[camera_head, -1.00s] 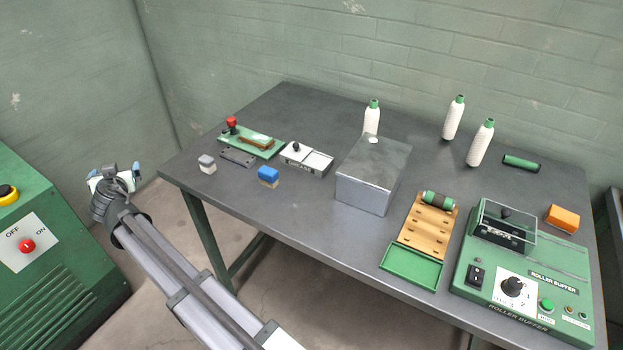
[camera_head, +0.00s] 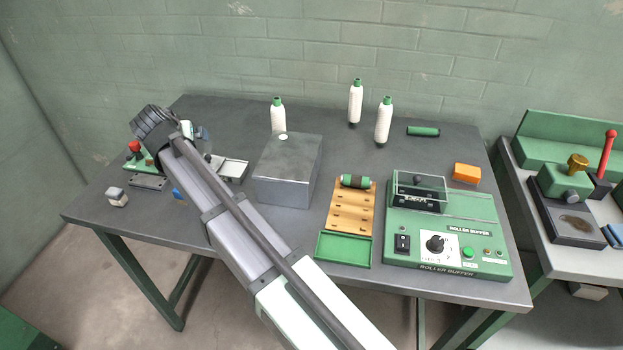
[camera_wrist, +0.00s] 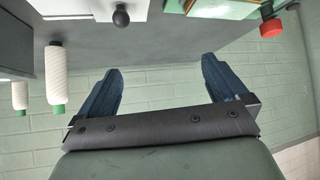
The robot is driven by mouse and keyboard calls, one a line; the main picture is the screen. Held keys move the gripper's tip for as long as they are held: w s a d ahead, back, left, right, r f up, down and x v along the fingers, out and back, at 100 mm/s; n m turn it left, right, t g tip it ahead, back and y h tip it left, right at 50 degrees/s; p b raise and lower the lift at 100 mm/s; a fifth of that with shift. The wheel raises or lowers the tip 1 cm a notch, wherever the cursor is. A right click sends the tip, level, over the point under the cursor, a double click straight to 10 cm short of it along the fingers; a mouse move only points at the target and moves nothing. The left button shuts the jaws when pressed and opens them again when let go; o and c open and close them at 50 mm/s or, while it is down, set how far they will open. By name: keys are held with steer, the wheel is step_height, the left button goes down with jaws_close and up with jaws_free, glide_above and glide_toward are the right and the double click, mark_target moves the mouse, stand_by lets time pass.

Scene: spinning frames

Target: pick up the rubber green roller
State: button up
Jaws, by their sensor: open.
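A green roller with dark ends (camera_head: 423,131) lies on the table at the back right, in the head view. A second roller, banded green and dark (camera_head: 355,181), lies across the top of a wooden rack (camera_head: 347,215). My gripper is over the left part of the table, partly hidden behind my own wrist in the head view, and far to the left of both rollers. In the wrist view my gripper (camera_wrist: 161,88) has its two blue fingers spread wide with nothing between them. Neither roller is visible in the wrist view.
Several white bobbins (camera_head: 383,122) stand at the back. A grey metal box (camera_head: 287,170) stands between my arm and the rack. The roller buffer machine (camera_head: 448,235) and an orange block (camera_head: 466,173) are at the right. The table around the back roller is clear.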

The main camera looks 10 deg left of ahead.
mark_target(357, 177)
steer(key=w+d+m+g+h, duration=0.1)
steer(key=w+d, duration=0.1)
steer(key=d, duration=0.5)
steer(key=w+d+g+h, duration=0.1)
steer(key=w+d, duration=0.2)
steer(key=d, duration=0.5)
steer(key=w+d+r+m+g+h, duration=0.1)
steer(key=w+d, duration=0.2)
steer(key=d, duration=0.5)
steer(key=shift+d+m+g, duration=0.25)
steer(key=shift+m+g, duration=0.05)
steer(key=shift+g, duration=0.1)
steer(key=d, duration=0.3)
steer(key=d+g, duration=0.1)
steer(key=d, duration=0.2)
steer(key=d+r+g, duration=0.1)
steer(key=d, duration=0.3)
steer(key=shift+d+m, duration=0.1)
steer(key=shift+m, duration=0.3)
steer(key=s+d+r+g, duration=0.2)
steer(key=d+g, duration=0.1)
steer(key=d, duration=0.9)
steer(key=shift+m, duration=0.3)
steer(key=shift+s+d+f, duration=0.1)
steer(key=shift+f, duration=3.3)
steer(key=shift+s+d+f, duration=0.1)
steer(key=shift+f, duration=3.3)
steer(key=shift+c, duration=0.4)
steer(key=c, duration=0.8)
